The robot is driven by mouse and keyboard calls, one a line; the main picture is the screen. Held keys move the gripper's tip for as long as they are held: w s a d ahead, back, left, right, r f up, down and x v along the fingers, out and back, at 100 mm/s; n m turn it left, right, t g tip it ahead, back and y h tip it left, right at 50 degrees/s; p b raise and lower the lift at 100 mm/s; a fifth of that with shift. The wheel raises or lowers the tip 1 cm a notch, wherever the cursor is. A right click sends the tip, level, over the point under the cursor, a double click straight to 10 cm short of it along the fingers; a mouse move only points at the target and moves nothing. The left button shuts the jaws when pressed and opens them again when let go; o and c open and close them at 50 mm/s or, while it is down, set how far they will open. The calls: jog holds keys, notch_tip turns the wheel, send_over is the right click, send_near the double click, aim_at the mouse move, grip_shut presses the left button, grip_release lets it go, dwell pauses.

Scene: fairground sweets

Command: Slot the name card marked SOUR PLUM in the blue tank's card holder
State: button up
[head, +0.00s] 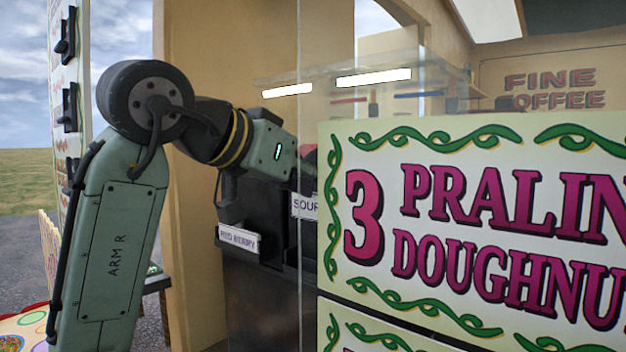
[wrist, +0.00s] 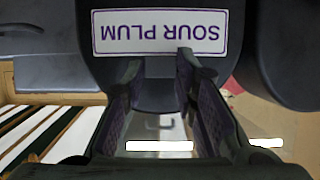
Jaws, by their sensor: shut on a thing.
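The white SOUR PLUM name card (wrist: 160,32), purple-edged, is upside down across the top of the wrist view, in front of a dark rounded surface. My gripper (wrist: 158,62) is shut on it, with the fingertips at the card's edge; the exact contact is unclear. In the head view the left end of the card (head: 304,206) shows "SOUR", close to the dark machine front. The price board hides the rest and most of my gripper. I cannot tell whether the card sits in a holder. No tank shows clearly as blue.
A RED BERRY card (head: 238,240) stands on the dark machine (head: 262,300), left of the SOUR PLUM card. A large PRALINE DOUGHNUT price board (head: 470,215) and a clear pane fill the right front.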

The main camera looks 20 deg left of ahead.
notch_tip(320, 180, down, 6)
jog(key=b, duration=0.4)
dwell(0.3)
jog(key=shift+s+a, duration=0.1)
dwell(1.2)
jog(key=shift+f+b, duration=0.8)
jog(key=shift+f, duration=0.75)
jog(key=o, duration=1)
jog(key=shift+c, duration=0.2)
